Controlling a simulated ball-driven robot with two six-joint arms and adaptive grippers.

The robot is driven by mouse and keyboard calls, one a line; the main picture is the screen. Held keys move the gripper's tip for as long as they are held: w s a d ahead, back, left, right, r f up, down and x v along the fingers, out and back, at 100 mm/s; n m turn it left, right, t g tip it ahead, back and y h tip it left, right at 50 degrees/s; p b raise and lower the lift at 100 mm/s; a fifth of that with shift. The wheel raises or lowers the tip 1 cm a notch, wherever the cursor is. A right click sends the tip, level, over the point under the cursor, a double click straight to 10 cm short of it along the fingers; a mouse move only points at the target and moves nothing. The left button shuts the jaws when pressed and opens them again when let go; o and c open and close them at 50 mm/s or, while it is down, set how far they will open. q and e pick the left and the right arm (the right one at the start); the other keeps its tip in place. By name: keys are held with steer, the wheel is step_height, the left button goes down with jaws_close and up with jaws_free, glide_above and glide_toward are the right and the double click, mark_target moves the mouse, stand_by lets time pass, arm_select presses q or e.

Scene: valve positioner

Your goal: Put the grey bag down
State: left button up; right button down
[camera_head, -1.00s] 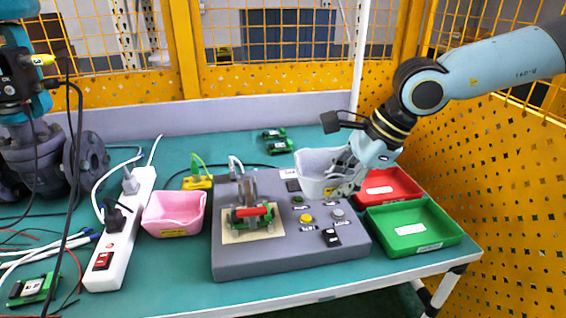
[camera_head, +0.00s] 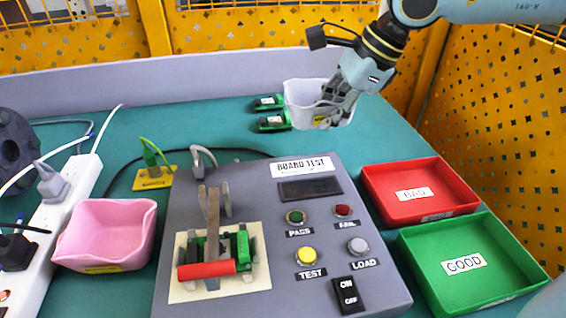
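The grey bag (camera_head: 304,103), a pale open-topped container with a yellow label, is at the back of the green table. My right gripper (camera_head: 337,104) is at its right side, shut on its wall, with the fingers partly covering that side. The bag is upright, behind the grey board test box (camera_head: 230,190) and right of the small green boards (camera_head: 270,122). I cannot tell whether its bottom touches the table. My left gripper is not in view.
A red BAD tray (camera_head: 455,203) and a green GOOD tray (camera_head: 505,282) stand at the right. A pink container (camera_head: 105,235) and a white power strip (camera_head: 62,215) are at the left. Bare table (camera_head: 385,135) lies right of the bag.

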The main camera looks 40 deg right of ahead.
mark_target(308, 122)
steer(key=w, duration=0.1)
steer(key=w+a+f+b, duration=0.1)
steer(key=w+f+b, duration=0.1)
steer(key=shift+w+a+f, duration=0.15)
steer(key=shift+a, duration=0.15)
steer(key=w, duration=0.1)
steer(key=w+a+f, duration=0.1)
steer(key=w+f+b, duration=0.1)
steer(key=w, duration=0.1)
steer(key=shift+a+f, duration=0.2)
steer(key=shift+a, duration=0.2)
steer(key=shift+f, duration=2.1)
arm_select(q)
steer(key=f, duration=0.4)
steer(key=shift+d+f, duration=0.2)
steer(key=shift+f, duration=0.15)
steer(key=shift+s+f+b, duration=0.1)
steer(key=shift+b, duration=0.2)
arm_select(e)
steer(key=c, duration=2)
jaws_free()
steer(key=shift+f, duration=0.15)
steer(key=o, duration=0.5)
